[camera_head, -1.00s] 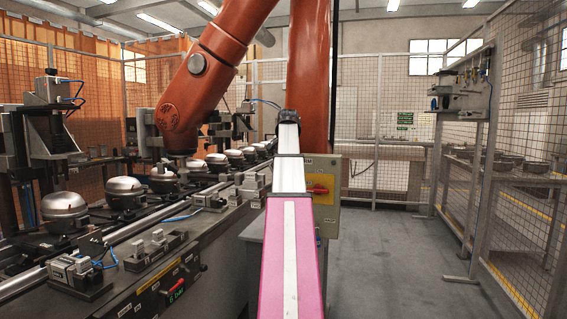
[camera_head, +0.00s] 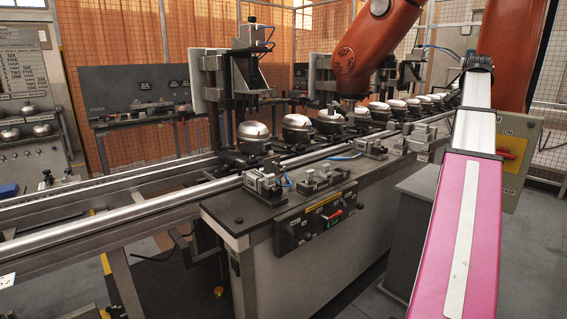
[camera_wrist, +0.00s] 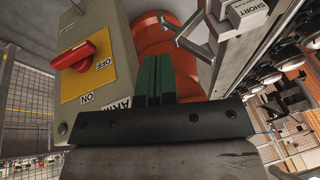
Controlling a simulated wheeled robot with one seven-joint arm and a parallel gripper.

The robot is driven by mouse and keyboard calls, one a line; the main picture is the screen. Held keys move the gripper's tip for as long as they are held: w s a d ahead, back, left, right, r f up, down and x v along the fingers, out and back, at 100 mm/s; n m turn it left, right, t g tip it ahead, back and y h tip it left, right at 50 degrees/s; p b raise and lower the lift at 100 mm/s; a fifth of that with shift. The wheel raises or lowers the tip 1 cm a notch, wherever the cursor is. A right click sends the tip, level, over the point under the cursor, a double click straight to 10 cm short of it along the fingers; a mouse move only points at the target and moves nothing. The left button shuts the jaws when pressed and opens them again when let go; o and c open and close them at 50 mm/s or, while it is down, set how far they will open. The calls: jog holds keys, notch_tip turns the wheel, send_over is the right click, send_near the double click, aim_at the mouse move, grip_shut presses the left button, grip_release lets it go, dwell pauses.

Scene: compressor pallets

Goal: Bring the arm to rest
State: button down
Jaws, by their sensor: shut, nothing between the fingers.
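My gripper (camera_wrist: 154,80) shows in the wrist view as two dark green fingers, close together with nothing between them. Behind it in that view are a grey switch box with a yellow plate and a red knob (camera_wrist: 80,55), and an orange round base. In the head view my pink and white arm stretches away along the right side. Its dark far end (camera_head: 478,64) is near the orange robot; the fingers cannot be made out there.
A conveyor line (camera_head: 110,215) with several silver-topped compressors (camera_head: 253,135) runs left of my arm. A large orange robot arm (camera_head: 362,45) reaches over it. The yellow-plated switch box (camera_head: 520,150) stands right beside my arm. Mesh fencing stands behind. Some floor is free at lower left.

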jog(key=a+f+n+g, duration=0.1)
jog(key=a+f+n, duration=0.1)
jog(key=a+f, duration=0.75)
jog(key=a+f+n+y, duration=0.1)
jog(key=a+f, duration=0.5)
jog(key=f, duration=0.6)
jog(key=a+f+n+g, duration=0.1)
jog(key=a+f+n, duration=0.1)
jog(key=a+f, duration=0.75)
jog(key=s+a+f+n, duration=0.2)
jog(key=s+a+f, duration=0.3)
jog(key=a+f, duration=0.2)
jog(key=s+a+f+n+g, duration=0.1)
jog(key=s+a+f+n, duration=0.1)
jog(key=s+a+f, duration=0.4)
jog(key=s+a+f+n+g, duration=0.1)
jog(key=s+a+f, duration=0.5)
jog(key=f, duration=0.7)
jog(key=shift+s+a+f+n, duration=0.2)
jog(key=shift+a+f+n, duration=0.2)
jog(key=shift+a+n, duration=0.55)
